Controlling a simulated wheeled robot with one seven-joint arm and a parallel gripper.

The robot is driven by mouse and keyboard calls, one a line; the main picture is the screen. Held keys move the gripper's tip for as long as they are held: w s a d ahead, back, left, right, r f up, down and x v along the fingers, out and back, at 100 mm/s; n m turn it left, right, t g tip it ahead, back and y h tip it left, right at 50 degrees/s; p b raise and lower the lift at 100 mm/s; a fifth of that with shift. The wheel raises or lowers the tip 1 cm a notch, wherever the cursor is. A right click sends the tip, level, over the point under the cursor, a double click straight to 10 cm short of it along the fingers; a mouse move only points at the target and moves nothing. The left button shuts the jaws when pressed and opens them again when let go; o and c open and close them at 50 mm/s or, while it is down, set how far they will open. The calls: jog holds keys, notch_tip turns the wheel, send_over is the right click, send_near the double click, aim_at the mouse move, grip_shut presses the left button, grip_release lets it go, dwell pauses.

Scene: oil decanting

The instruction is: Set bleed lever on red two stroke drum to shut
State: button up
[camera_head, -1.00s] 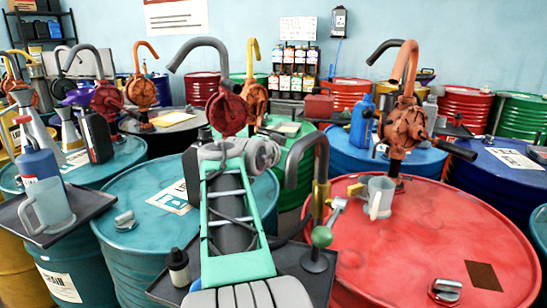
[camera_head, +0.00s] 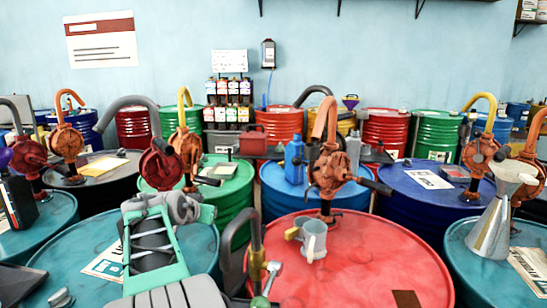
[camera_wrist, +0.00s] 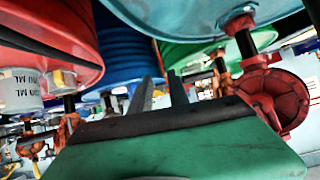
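The red drum (camera_head: 350,270) stands at front centre with an orange-brown rotary pump (camera_head: 328,170) on top. At its near left edge, a dark hooked pipe (camera_head: 232,258) has a brass body (camera_head: 257,262). A light metal lever-like piece (camera_head: 271,275) slants up to the right beside it, with a green ball (camera_head: 260,302) below. I cannot tell whether this is the bleed lever or how it is set. In the wrist view my gripper (camera_wrist: 161,88) has two dark fingers apart, with nothing seen between them. Its fingertips are hidden in the head view.
A translucent grey jug (camera_head: 313,240) stands on the red drum. A teal drum (camera_head: 205,255) lies under my arm at left, and another teal drum (camera_head: 480,280) with a metal funnel (camera_head: 492,225) stands at right. A blue drum (camera_head: 425,205) and a green drum (camera_head: 232,185) stand behind.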

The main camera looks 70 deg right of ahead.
jog(key=s+d+g+p, duration=0.1)
jog(key=p, duration=0.1)
jog(key=s+d+f+g+p, duration=0.1)
jog(key=p, duration=0.1)
jog(key=s+d+f+g+p, duration=0.1)
jog(key=d+p, duration=0.1)
jog(key=shift+s+f+g+y, duration=0.2)
jog(key=shift+g+y, duration=0.1)
jog(key=shift+y, duration=0.1)
grip_shut()
jog(key=s+d+r+n+g+h, duration=0.25)
jog(key=s+r+n, duration=0.3)
jog(key=n, duration=1.05)
jog(key=s+d+r+n+g+h, duration=0.1)
jog(key=s+r+n+g, duration=0.4)
jog(key=n, duration=1)
jog(key=r+p+x, duration=0.1)
jog(key=p+x, duration=0.1)
jog(key=x, duration=0.9)
jog(key=shift+d+r+t, duration=0.45)
jog(key=shift+d+r, duration=0.1)
jog(key=shift+r, duration=0.05)
